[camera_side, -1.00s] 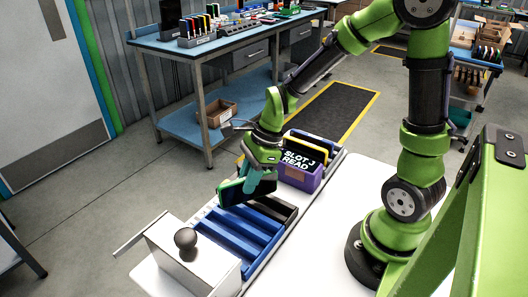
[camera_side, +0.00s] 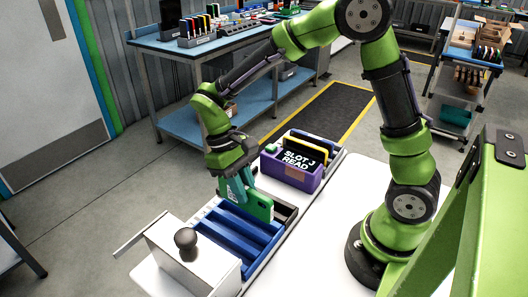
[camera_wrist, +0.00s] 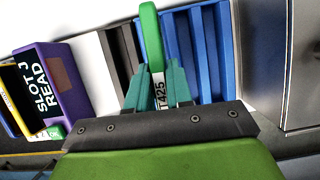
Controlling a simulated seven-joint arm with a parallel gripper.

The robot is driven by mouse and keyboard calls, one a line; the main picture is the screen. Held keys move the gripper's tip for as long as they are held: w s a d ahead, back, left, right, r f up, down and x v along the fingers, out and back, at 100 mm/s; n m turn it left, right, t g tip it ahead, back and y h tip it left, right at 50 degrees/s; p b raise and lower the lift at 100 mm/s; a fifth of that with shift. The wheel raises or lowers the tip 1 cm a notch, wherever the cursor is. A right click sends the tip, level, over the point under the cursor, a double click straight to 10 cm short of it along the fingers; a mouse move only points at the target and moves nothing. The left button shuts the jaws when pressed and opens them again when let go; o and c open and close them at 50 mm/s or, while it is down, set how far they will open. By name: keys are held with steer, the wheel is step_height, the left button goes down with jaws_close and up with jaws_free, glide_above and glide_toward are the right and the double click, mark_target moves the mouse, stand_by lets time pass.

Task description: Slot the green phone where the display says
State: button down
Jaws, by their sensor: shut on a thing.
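My gripper (camera_side: 233,188) is shut on the green phone (camera_side: 260,206) and holds it on edge, roughly upright, over the far end of the blue slotted carton (camera_side: 225,238). In the wrist view the phone (camera_wrist: 151,35) stands between my teal fingertips (camera_wrist: 159,88), with a white label reading 425. It lies along the border between the blue carton (camera_wrist: 222,50) and a dark slotted carton (camera_wrist: 120,55). I cannot tell whether its lower edge is inside a slot. The display (camera_side: 301,160) reads "SLOT J READ" on a purple carton (camera_side: 285,174).
A white box with a dark round knob (camera_side: 185,238) stands at the near end of the row. The white table (camera_side: 320,240) is bare to the right. A blue workbench (camera_side: 170,45) stands behind.

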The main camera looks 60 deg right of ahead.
mark_target(247, 210)
steer(key=shift+f, duration=2.5)
steer(key=shift+f, duration=0.25)
steer(key=c, duration=0.9)
jaws_free()
steer(key=shift+c, duration=0.2)
steer(key=v, duration=1.7)
steer(key=shift+s+a, duration=0.1)
steer(key=shift+a, duration=0.05)
